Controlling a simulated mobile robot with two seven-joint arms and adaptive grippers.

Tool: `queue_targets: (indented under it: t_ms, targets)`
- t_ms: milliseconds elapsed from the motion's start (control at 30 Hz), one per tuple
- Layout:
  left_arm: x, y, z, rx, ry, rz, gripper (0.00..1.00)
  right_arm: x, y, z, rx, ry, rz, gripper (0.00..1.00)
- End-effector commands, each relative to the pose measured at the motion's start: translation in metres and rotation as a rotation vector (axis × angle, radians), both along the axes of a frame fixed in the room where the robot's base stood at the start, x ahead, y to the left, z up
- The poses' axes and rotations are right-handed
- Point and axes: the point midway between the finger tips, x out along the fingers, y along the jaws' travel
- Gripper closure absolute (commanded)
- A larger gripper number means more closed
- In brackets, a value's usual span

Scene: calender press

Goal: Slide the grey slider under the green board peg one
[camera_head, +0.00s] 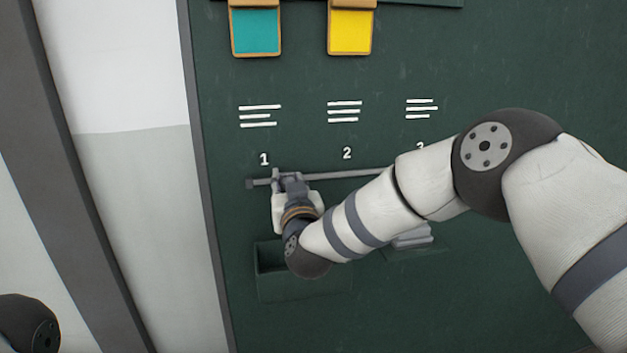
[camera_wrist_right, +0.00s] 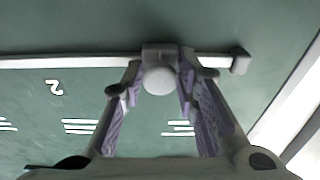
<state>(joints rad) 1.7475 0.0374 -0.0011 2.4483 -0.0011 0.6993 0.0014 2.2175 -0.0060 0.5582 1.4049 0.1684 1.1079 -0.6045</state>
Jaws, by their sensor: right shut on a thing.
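The grey slider (camera_head: 276,176) sits on a thin grey rail (camera_head: 345,175) near the rail's left end, just below and slightly right of the number 1. The green (teal) board (camera_head: 255,31) hangs above, over the number 1 column. My right gripper (camera_head: 289,181) is at the slider and partly hides it. In the right wrist view, its two fingers are on either side of the slider's round knob (camera_wrist_right: 159,80), shut on it. The rail's end stop (camera_wrist_right: 240,61) is close by in that view. My left gripper is not in view.
A yellow board (camera_head: 350,32) hangs over the number 2 column. White line marks sit above each number. A dark open box (camera_head: 268,258) is fixed below the rail, and a grey block (camera_head: 412,236) lies on a ledge to its right. My right arm covers the rail's right part.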

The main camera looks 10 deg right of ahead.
Motion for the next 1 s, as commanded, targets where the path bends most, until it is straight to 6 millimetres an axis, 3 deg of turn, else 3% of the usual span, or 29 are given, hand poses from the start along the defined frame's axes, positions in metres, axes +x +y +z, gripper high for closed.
queue_targets:
  t_ms: [333, 367, 400, 767, 867, 1000]
  targets:
    - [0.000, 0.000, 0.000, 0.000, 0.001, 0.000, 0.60, 0.000, 0.003, -0.002, 0.000, 0.003, 0.000, 1.00]
    - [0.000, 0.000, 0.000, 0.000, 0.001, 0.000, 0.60, 0.000, 0.002, -0.002, 0.000, 0.003, 0.000, 0.65]
    - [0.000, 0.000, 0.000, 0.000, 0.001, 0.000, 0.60, 0.000, 0.002, -0.002, 0.000, 0.003, 0.000, 0.57]
    - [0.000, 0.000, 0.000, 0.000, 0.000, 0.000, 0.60, -0.006, 0.002, -0.001, 0.000, 0.002, 0.001, 0.57]
    - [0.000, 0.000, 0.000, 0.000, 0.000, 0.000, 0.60, -0.024, 0.002, -0.001, -0.001, 0.003, 0.002, 0.57]
    - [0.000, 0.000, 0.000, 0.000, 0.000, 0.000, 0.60, -0.064, 0.001, -0.001, -0.002, 0.005, 0.003, 0.57]
